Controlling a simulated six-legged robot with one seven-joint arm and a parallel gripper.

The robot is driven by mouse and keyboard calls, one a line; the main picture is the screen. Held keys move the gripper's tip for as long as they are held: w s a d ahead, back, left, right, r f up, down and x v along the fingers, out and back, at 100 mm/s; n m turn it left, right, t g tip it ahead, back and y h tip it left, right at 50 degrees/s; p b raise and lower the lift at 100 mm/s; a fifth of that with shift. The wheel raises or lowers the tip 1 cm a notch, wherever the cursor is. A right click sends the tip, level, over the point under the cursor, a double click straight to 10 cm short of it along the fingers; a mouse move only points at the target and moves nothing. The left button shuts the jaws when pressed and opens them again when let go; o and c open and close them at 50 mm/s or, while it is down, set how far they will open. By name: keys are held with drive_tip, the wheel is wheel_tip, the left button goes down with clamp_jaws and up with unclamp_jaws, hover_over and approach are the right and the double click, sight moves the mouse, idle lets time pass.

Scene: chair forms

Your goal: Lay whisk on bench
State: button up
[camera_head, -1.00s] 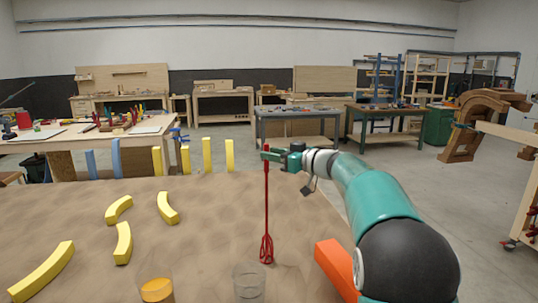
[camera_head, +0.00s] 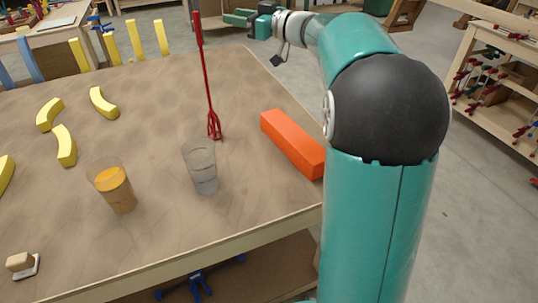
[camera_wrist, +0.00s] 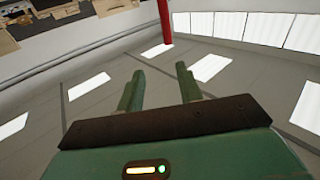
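A red whisk (camera_head: 207,85) stands nearly upright at the bench (camera_head: 150,140), its wire head low at the bench top and its handle up. It leans a little in the head view. My gripper (camera_head: 236,16) is to the right of the handle's upper part, apart from it. In the wrist view my gripper's two green fingers (camera_wrist: 160,80) are spread with nothing between them. The red handle (camera_wrist: 166,22) shows beyond the fingertips. Whether the whisk's head touches the bench is not clear.
A clear glass (camera_head: 202,168) is just in front of the whisk, and a glass of orange drink (camera_head: 113,186) is to its left. An orange block (camera_head: 292,143) lies right, near the bench edge. Yellow curved pieces (camera_head: 64,146) lie left. The front middle is clear.

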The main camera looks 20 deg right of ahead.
drive_tip(key=s+d+r+m+t+h, duration=0.1)
drive_tip(key=s+r+m+t+h, duration=0.35)
drive_tip(key=h, duration=0.35)
drive_tip(key=s+d+f+m+g+h, duration=0.1)
drive_tip(key=s+f+m+g+h, duration=0.2)
drive_tip(key=s+f+m+h, duration=0.4)
drive_tip(key=s+a+f+n+g+y, duration=0.1)
drive_tip(key=s+a+f+g, duration=0.2)
drive_tip(key=s+f, duration=0.3)
drive_tip(key=s+a+f+n+g+y, duration=0.1)
drive_tip(key=s+a+f+g, duration=0.2)
drive_tip(key=s, duration=0.9)
drive_tip(key=s+a+f+n+g+y, duration=0.1)
drive_tip(key=s+a+f+g, duration=0.3)
drive_tip(key=s+f, duration=0.5)
drive_tip(key=shift+f+y, duration=0.25)
drive_tip(key=shift+y, duration=0.05)
drive_tip(key=shift+w, duration=0.1)
